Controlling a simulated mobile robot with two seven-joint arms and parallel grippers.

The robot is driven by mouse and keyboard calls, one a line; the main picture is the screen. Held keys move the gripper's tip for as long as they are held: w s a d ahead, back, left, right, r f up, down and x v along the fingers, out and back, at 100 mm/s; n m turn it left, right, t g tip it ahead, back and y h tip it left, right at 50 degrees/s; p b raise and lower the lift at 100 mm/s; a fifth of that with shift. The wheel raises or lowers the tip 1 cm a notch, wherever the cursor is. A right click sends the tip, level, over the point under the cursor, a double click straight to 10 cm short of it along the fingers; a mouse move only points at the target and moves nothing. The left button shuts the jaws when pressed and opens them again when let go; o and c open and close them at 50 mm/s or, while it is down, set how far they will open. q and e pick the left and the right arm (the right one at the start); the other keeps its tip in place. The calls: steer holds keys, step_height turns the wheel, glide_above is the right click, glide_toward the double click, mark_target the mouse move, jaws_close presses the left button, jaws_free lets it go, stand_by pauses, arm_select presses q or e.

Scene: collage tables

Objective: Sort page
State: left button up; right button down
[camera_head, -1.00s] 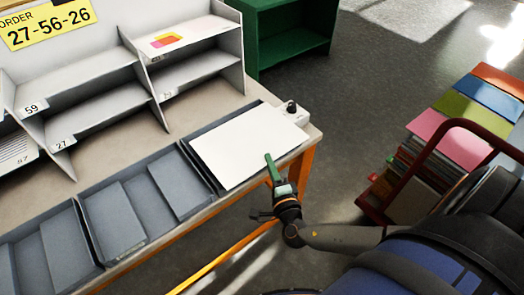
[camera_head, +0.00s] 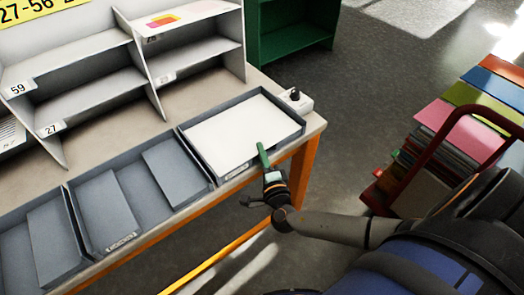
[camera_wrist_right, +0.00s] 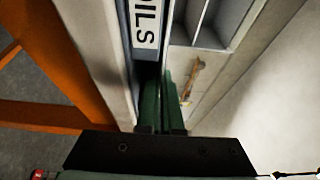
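A white page (camera_head: 237,133) lies flat inside the right-hand grey tray (camera_head: 299,128), below its rim. In the right wrist view a pale sheet with a small brown drawing (camera_wrist_right: 190,83) shows beside the fingers. My right gripper (camera_head: 263,156) reaches over the tray's front edge, at the page's near edge. Its green fingers (camera_wrist_right: 163,90) are close together and look shut on that edge, though the contact is partly hidden. My left gripper is not in view.
A middle tray (camera_head: 138,207) and a left tray (camera_head: 45,240) stand alongside. Grey pigeonhole shelves (camera_head: 100,90) with number labels stand behind, one holding a colourful sheet (camera_head: 165,20). A red cart (camera_head: 470,145) with coloured boards is at right. A green cabinet (camera_head: 290,35) is behind.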

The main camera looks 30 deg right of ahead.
steer(key=c, duration=1)
jaws_free()
steer(key=shift+s, duration=0.1)
steer(key=v, duration=1.2)
steer(key=shift+s+p, duration=0.2)
steer(key=shift+p, duration=0.2)
steer(key=shift+a, duration=0.1)
